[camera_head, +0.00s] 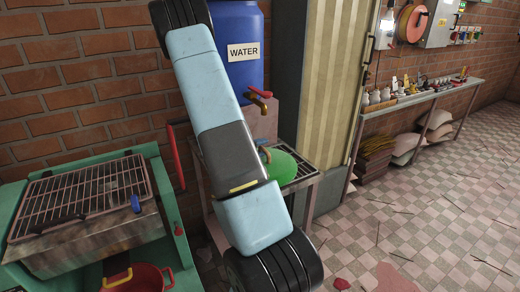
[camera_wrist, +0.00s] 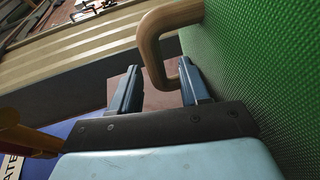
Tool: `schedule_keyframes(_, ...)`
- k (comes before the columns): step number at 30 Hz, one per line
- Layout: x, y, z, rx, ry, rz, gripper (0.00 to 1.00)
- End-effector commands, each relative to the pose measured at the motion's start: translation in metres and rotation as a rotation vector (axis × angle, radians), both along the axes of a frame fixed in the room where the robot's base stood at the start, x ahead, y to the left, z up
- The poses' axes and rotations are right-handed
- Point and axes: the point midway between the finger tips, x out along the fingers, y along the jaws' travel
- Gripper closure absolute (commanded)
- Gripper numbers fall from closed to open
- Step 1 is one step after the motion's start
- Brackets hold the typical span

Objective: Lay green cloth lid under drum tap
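The green cloth lid (camera_head: 286,166) shows partly behind my arm in the head view, below the drum tap (camera_head: 257,97). In the wrist view the lid (camera_wrist: 270,70) fills the right side, with its wooden loop handle (camera_wrist: 153,45) sticking out to the left. My gripper (camera_wrist: 157,88) is open, its fingers apart. The lower part of the handle shows in the gap, close to the right finger; I cannot tell whether they touch. The head view hides my fingertips. The tap has a red handle and sits low on the blue water drum (camera_head: 232,35).
A metal stand with a grate (camera_head: 306,173) is below the tap, partly hidden by my arm. A green machine with a wire rack (camera_head: 85,195) stands at left, a red bucket (camera_head: 150,277) below it. A striped panel (camera_head: 325,75) rises right of the drum.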

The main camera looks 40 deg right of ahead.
Motion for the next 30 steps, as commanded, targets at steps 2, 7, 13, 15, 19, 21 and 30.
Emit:
schedule_keyframes(2, 0.0, 0.0, 0.0, 0.0, 0.0, 0.0, 0.54)
schedule_keyframes(7, 0.0, 0.0, 0.001, 0.0, 0.0, -0.001, 0.54)
schedule_keyframes(13, 0.0, 0.013, 0.004, 0.0, 0.0, 0.002, 0.54)
schedule_keyframes(15, 0.0, 0.024, 0.006, 0.001, -0.001, 0.003, 0.54)
schedule_keyframes(19, -0.001, 0.047, 0.011, 0.0, 0.0, 0.003, 0.54)
schedule_keyframes(21, -0.003, 0.059, 0.013, 0.0, -0.001, 0.003, 0.54)
schedule_keyframes(30, -0.005, 0.104, 0.022, 0.0, -0.001, 0.001, 0.54)
